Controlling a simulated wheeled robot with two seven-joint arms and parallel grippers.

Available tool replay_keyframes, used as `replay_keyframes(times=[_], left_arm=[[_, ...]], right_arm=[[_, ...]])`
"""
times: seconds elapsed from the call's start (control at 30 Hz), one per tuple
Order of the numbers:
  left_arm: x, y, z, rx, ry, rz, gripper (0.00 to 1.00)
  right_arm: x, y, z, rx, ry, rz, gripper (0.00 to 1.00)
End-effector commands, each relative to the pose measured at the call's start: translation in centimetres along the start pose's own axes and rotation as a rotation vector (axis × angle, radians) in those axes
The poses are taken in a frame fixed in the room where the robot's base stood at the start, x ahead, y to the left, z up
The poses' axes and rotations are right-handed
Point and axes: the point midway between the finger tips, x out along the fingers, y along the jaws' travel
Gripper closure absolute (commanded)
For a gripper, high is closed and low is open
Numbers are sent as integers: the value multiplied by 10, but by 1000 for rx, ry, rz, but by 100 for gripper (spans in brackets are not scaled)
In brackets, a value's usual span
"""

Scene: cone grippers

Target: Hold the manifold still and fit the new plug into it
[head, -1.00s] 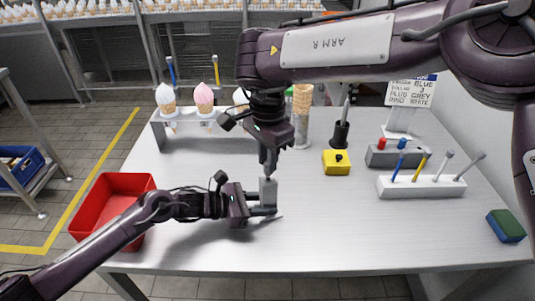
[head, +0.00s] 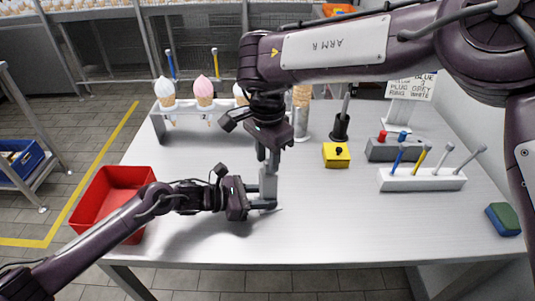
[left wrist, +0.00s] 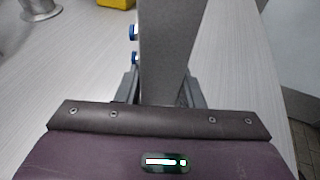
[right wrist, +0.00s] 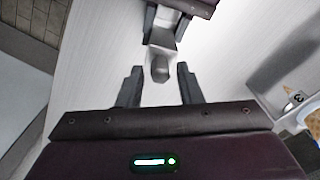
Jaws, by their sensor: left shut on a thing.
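The manifold (head: 268,184) is a grey block standing upright above the table. My left gripper (head: 266,206) is shut on its lower part. In the left wrist view the manifold (left wrist: 160,50) fills the middle, with two blue-and-white fittings (left wrist: 134,45) on its left side. My right gripper (head: 268,160) is just above the manifold's top. In the right wrist view its fingers (right wrist: 160,85) are apart. A grey plug-like piece (right wrist: 160,69) shows between and just beyond them, at the manifold's near end. I cannot tell how deep it sits.
A red bin (head: 105,190) stands at the left. A rack with ice cream cones (head: 204,95) is behind. A yellow block (head: 336,155), a grey block with red and blue pieces (head: 390,150), a white tool holder (head: 425,180) and a sponge (head: 503,219) are at the right. The front middle is clear.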

Motion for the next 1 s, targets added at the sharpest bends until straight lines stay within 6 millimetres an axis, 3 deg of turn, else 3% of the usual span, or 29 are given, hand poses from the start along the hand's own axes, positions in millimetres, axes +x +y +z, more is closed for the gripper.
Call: replay_keyframes(times=[0.1, 0.47, 0.8, 1.0], left_arm=[[0, 0, 0, 0, 1, 0, 87], [0, 0, 0, 0, 1, 0, 87], [0, 0, 0, -1, 1, 0, 87], [0, 0, 0, 0, 1, 0, 87]], right_arm=[[0, 0, 0, 0, 0, 0, 56], [-10, -1, 0, -1, 2, -3, 56], [-78, -1, -1, 0, 5, -4, 56], [-109, -1, 0, 0, 3, -2, 56]])
